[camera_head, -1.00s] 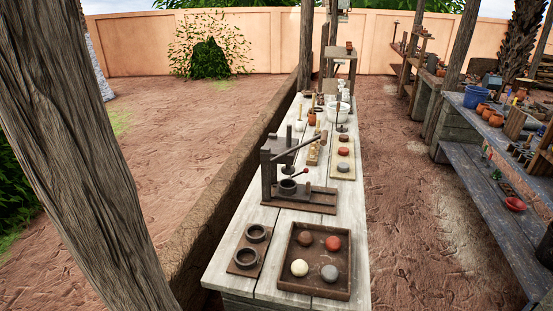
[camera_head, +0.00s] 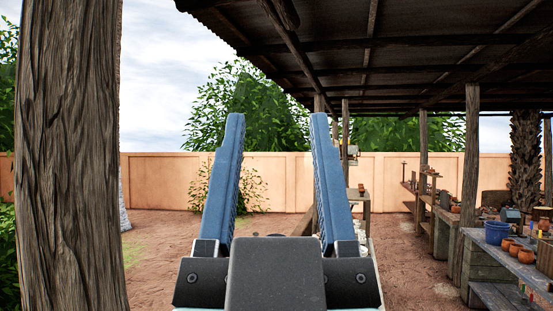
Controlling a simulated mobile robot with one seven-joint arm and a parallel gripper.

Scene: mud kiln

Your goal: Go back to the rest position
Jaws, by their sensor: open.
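My gripper (camera_head: 278,125) is large in the middle of the head view, pointing up. Its two blue fingers stand wide apart and nothing is between them. The wall and bushes show through the gap. The long work table is mostly hidden behind my gripper; only bits of its far end show to the right of the right finger.
A wooden post (camera_head: 68,170) stands close on the left. On the right, a workbench holds a blue bucket (camera_head: 496,232) and several clay pots (camera_head: 525,255). A tin roof (camera_head: 420,60) covers the right side. An orange wall (camera_head: 160,172) closes the back. Bare ground lies left of centre.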

